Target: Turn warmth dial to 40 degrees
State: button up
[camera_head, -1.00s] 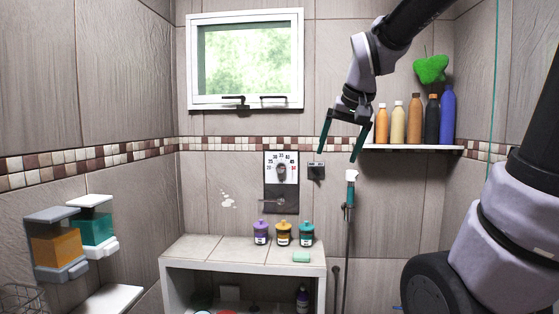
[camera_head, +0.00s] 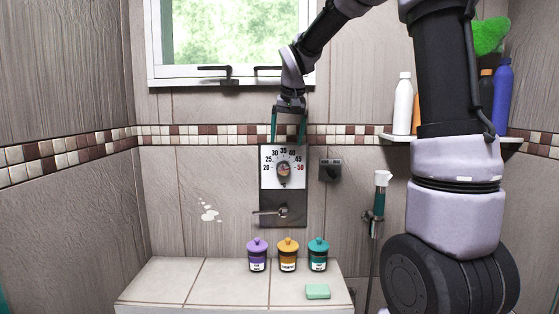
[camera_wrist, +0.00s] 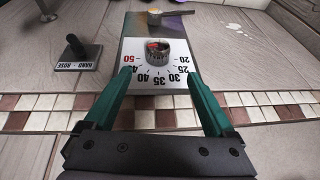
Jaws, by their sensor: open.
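The warmth dial is a round metallic knob (camera_head: 284,170) on a white scale plate (camera_head: 268,156) marked from 20 to 50, with the 50 in red. In the wrist view the knob (camera_wrist: 157,54) appears upside down with a reddish spot on its face; I cannot tell exactly which number it points to. My gripper (camera_head: 288,138) is open and empty, its teal fingers pointing down at the plate's top edge, above the knob. In the wrist view my gripper (camera_wrist: 157,74) has its fingers either side of the scale numbers, short of the knob.
A lever handle (camera_head: 268,212) sits on the dark panel below the dial. A small "HAND - ROSE" switch (camera_wrist: 76,52) is beside it. Purple (camera_head: 257,256), amber (camera_head: 288,256) and teal (camera_head: 318,256) jars and green soap (camera_head: 317,291) stand on the ledge below. A hand shower (camera_head: 379,196) hangs right.

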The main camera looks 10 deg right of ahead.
aim_at(284, 163)
jog(key=x, duration=1)
jog(key=shift+d+f, duration=0.15)
jog(key=shift+f, duration=0.15)
jog(key=c, duration=1.4)
